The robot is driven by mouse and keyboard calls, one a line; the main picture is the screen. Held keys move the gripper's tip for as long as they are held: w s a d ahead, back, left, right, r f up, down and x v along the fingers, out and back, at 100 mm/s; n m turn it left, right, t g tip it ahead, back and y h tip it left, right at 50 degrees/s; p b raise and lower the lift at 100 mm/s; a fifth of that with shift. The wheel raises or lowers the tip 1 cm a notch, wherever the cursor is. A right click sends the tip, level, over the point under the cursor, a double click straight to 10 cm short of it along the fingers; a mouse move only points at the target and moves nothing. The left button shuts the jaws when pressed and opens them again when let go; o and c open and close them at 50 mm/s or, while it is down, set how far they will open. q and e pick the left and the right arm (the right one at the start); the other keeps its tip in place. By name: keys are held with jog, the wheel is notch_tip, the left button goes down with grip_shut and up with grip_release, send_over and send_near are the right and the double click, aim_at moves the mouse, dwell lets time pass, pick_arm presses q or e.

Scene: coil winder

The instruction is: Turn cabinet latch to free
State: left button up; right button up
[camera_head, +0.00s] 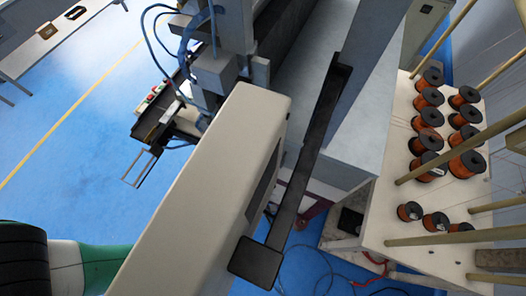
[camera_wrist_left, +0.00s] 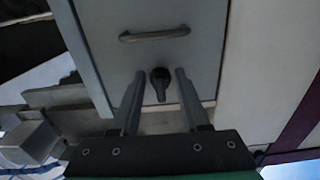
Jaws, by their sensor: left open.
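The cabinet latch (camera_wrist_left: 160,84) is a small black knob with a short lever pointing down, on a grey cabinet door (camera_wrist_left: 190,62) in the left wrist view. My left gripper (camera_wrist_left: 158,76) is open, with one finger on each side of the latch. A gap shows between the latch and each finger, so they look apart. A curved handle (camera_wrist_left: 155,34) is on the door above the latch. In the head view the latch and the left gripper's fingers are hidden; only part of my green and white left arm shows at the lower left. My right gripper is not in view.
A beige machine housing (camera_head: 205,190) fills the middle of the head view. A white rack (camera_head: 385,215) with several copper wire spools (camera_head: 466,164) and rods stands at the right. Cables (camera_head: 310,262) lie on the blue floor. Open floor (camera_head: 75,165) is at the left.

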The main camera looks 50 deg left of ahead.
pick_arm(q)
jog(key=v, duration=1.1)
jog(key=shift+s+p, duration=0.2)
jog(key=shift+p, duration=0.25)
jog(key=shift+d, duration=0.15)
